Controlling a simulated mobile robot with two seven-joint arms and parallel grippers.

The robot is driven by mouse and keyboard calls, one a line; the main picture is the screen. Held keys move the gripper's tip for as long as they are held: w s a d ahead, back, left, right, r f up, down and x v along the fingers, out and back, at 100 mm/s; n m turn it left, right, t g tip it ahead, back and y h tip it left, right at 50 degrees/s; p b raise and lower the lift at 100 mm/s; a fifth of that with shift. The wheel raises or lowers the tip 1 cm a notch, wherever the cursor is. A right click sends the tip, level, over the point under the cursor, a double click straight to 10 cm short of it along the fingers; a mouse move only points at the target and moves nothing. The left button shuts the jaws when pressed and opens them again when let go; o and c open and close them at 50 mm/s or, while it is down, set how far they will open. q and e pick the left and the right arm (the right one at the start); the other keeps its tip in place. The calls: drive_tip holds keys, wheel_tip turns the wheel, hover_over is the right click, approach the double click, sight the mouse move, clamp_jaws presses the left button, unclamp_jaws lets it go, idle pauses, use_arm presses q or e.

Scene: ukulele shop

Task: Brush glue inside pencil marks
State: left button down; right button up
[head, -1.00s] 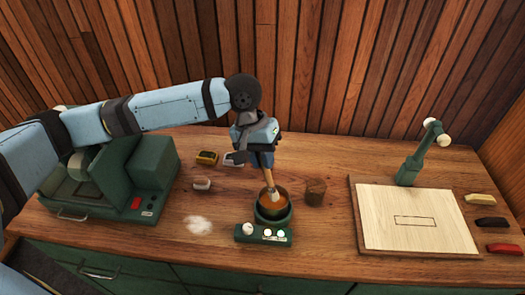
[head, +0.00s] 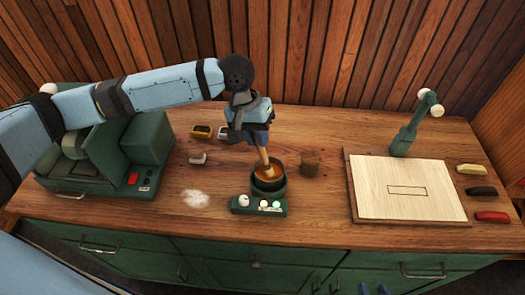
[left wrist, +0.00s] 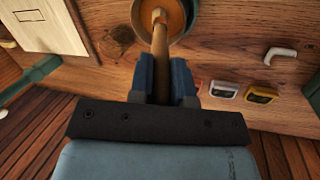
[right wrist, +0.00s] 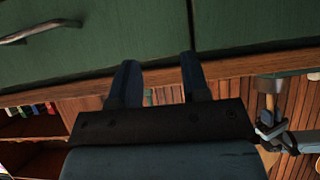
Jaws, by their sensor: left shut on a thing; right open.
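My left gripper (head: 258,138) is shut on the wooden handle of a brush (head: 264,157), which is nearly upright. The brush also shows between the fingers in the left wrist view (left wrist: 160,48). Its lower end is inside the green glue pot (head: 269,186), which holds amber glue; the bristles are hidden. A pale wooden board (head: 440,175) lies on the right of the bench, with a pencil-marked rectangle (head: 407,190) on it. My right gripper (right wrist: 158,78) is open and empty, in front of the green drawers below the bench top.
A green desk lamp (head: 404,140) stands behind the board. Yellow, black and red blocks (head: 491,216) lie to its right. A green machine (head: 100,160) fills the left.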

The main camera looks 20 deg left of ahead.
use_arm(q)
wheel_tip(320, 180, up, 3)
drive_tip(key=p, duration=0.3)
drive_tip(key=shift+r+p, duration=0.15)
drive_tip(key=shift+p, duration=0.15)
wheel_tip(320, 180, up, 2)
drive_tip(key=p, duration=0.3)
drive_tip(key=shift+r, duration=0.15)
drive_tip(key=shift+r+p, duration=0.75)
drive_tip(key=shift+r, duration=0.25)
use_arm(e)
wheel_tip(320, 180, up, 7)
drive_tip(key=shift+s+d+m, duration=0.15)
drive_tip(key=shift+d+m, duration=0.25)
drive_tip(key=shift+d, duration=0.05)
drive_tip(key=shift+r, duration=0.25)
drive_tip(key=shift+d+f, duration=0.1)
drive_tip(key=shift+f, duration=0.15)
drive_tip(key=shift+r, duration=0.15)
